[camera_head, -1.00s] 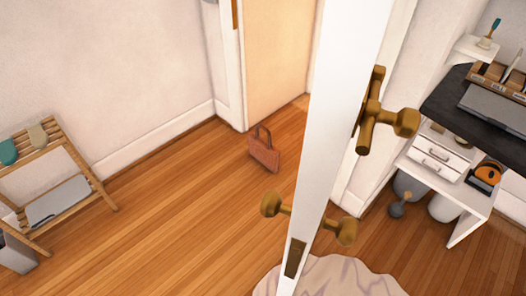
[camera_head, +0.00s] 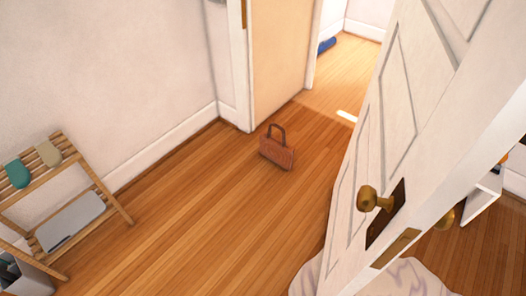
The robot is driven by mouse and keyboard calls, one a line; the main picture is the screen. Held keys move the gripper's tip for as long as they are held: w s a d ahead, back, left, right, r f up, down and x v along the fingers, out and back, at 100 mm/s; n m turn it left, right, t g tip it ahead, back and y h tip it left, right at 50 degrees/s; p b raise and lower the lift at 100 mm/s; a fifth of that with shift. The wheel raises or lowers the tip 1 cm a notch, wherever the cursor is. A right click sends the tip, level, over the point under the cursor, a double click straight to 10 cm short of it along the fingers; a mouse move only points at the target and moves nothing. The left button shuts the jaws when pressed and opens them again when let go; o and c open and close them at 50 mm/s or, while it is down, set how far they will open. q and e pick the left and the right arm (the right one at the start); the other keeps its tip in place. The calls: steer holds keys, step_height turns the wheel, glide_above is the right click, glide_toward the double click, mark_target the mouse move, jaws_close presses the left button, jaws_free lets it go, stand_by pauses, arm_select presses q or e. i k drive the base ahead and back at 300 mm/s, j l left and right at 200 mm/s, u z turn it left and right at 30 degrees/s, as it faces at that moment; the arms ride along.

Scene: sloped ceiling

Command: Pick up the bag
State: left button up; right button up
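The brown bag (camera_head: 277,152) stands upright on the wooden floor near the middle of the view. Its dark handle arches up above it. It is close to the corner by the cream door panel, with bare floor around it. Neither of my grippers shows in the view.
An open white door (camera_head: 400,130) with a brass knob (camera_head: 374,198) fills the right side. A wooden rack (camera_head: 118,208) stands at the left wall. A pale rug (camera_head: 405,280) lies under the door. Open floor (camera_head: 215,215) stretches before the bag; a doorway opens behind.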

mark_target(278, 152)
steer(key=i+j+z, duration=0.2)
steer(key=i+j, duration=0.15)
steer(key=j, duration=0.25)
steer(key=i+j+z, duration=0.1)
steer(key=j, duration=0.25)
steer(key=i+j+z, duration=0.1)
steer(key=i+j, duration=0.3)
steer(key=j, duration=0.25)
steer(key=z, duration=0.05)
